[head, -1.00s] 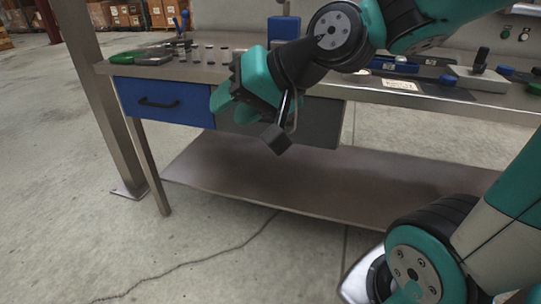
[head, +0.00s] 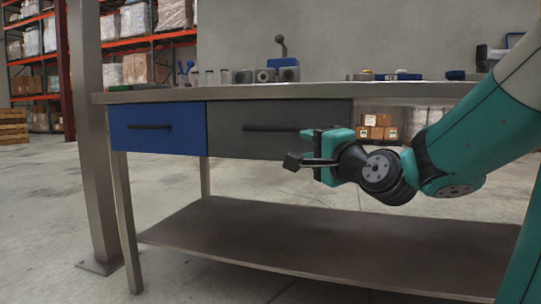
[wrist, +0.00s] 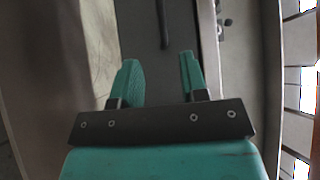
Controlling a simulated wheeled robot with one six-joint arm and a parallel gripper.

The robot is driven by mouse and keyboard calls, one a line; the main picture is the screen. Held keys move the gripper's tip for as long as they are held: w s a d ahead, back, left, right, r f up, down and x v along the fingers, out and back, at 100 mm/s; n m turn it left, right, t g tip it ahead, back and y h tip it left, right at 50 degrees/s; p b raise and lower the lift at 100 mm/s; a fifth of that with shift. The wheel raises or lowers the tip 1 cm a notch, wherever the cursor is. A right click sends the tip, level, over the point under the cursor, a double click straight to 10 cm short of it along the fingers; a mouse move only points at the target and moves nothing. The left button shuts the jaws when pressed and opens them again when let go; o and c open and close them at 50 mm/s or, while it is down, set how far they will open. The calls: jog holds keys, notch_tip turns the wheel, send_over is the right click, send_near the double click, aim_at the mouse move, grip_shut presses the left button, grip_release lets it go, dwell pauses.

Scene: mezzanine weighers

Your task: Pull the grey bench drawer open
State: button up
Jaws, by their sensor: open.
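The grey bench drawer (head: 228,142) is shut, its front flush under the bench top, to the right of a blue drawer. Its dark bar handle (head: 272,128) runs level along the upper part of the front. My gripper (head: 310,148) is at the right part of the drawer front, near the handle's right end in the head view. In the wrist view the grey front (wrist: 138,25) shows turned on its side. The handle (wrist: 163,24) lies beyond and between the two teal fingers of my gripper (wrist: 159,62). The fingers are spread, empty and apart from the handle.
The blue drawer (head: 158,140) with its own dark handle is shut on the left. Weights and small blocks (head: 265,74) stand on the bench top (head: 230,93). A low metal shelf (head: 250,238) runs beneath. A metal post (head: 92,150) stands at the left.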

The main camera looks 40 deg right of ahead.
aim_at(272, 130)
jog(key=w+p, duration=0.5)
jog(key=w+d+r+p, duration=0.1)
jog(key=w+p, duration=0.4)
jog(key=p, duration=0.1)
jog(key=w+d+r+p, duration=0.1)
jog(key=w+p, duration=0.4)
jog(key=w, duration=0.1)
jog(key=shift+r+p, duration=0.25)
jog(key=shift+p, duration=0.05)
jog(key=shift+w+d+f, duration=0.1)
jog(key=shift+w+f, duration=0.05)
jog(key=shift+w, duration=0.35)
grip_shut()
